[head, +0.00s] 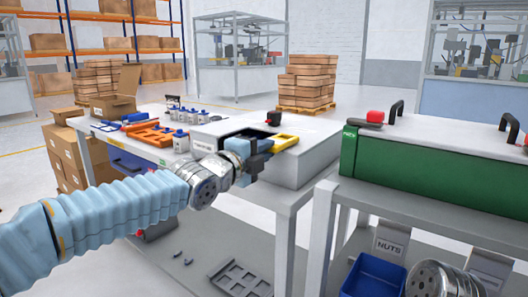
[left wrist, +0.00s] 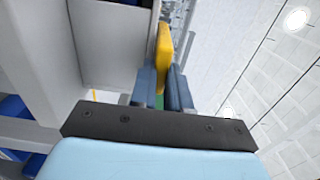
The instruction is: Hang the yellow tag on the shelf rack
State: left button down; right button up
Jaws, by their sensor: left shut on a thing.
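The yellow tag (head: 286,140) shows just beyond my left gripper (head: 262,150), over the light grey box-shaped unit on the near bench. In the left wrist view the tag (left wrist: 164,48) stands edge-on between the two blue-grey fingers of the left gripper (left wrist: 162,85), which are shut on it. The gripper hides part of the tag. A rack with orange beams and blue posts (head: 118,44) stands far off at the back left, loaded with cartons. My right gripper is out of view; only a metal joint of my right arm shows at bottom right.
The grey unit (head: 312,170) bears a black-and-red part (head: 273,118). Orange tools (head: 152,134) and several small bottles stand on the bench at left. A green case (head: 430,160) with black handles sits at right. A blue bin (head: 374,276) is below it.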

pick_arm(q)
jog(key=shift+f, duration=0.2)
jog(key=c, duration=1.1)
grip_release()
jog(key=shift+r, duration=0.1)
jog(key=p+v, duration=0.3)
jog(key=v, duration=0.9)
notch_tip(320, 180, down, 36)
jog(key=w+a+n+g+y, duration=0.15)
jog(key=n+g+y, duration=0.35)
jog(key=n, duration=1)
jog(key=s+a+f+n+g+y, duration=0.1)
jog(key=s+f+n+g, duration=0.8)
jog(key=s+f, duration=1.4)
notch_tip(320, 180, down, 2)
jog(key=a+n, duration=0.1)
jog(key=n, duration=0.1)
jog(key=shift+n, duration=0.4)
